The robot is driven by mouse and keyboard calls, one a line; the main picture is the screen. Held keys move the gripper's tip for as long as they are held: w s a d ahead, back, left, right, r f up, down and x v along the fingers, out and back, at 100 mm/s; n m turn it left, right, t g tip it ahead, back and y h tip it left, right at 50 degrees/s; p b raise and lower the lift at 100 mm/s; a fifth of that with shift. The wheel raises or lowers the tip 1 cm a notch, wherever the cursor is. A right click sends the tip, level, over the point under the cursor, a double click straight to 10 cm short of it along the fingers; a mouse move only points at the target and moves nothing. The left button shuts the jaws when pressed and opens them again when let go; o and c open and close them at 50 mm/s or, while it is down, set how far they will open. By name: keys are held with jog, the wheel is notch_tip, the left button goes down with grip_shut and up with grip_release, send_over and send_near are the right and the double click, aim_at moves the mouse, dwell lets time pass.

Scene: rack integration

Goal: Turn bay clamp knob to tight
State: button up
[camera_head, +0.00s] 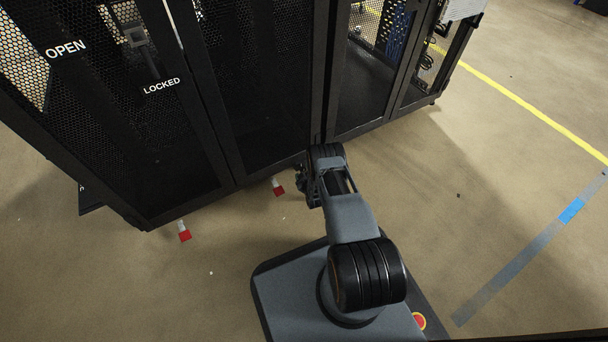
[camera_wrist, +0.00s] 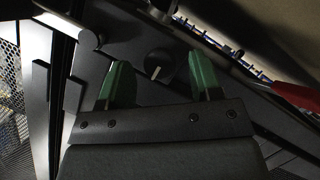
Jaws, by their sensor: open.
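A round dark knob (camera_wrist: 158,66) with a white pointer line shows in the wrist view on a dark panel. Its pointer stands nearly upright in the picture, tilted slightly. My gripper (camera_wrist: 158,76) has two green fingers, wide apart and empty. The fingers appear on the left and right of the knob; I cannot tell whether they reach its depth, and no contact shows. In the head view my gripper (camera_head: 307,186) is a small dark shape at the rack's lower front, partly hidden by my arm. The knob cannot be made out there.
Black mesh racks (camera_head: 235,150) stand in a row, with OPEN and LOCKED labels and a door handle (camera_head: 137,37) at left. Two red-and-white pieces (camera_head: 184,231) (camera_head: 278,187) are near the rack base. A red part (camera_wrist: 297,96) lies at the wrist view's right. Floor at right is clear.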

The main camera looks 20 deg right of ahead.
jog(key=shift+w, duration=0.25)
jog(key=shift+c, duration=0.2)
jog(key=c, duration=0.9)
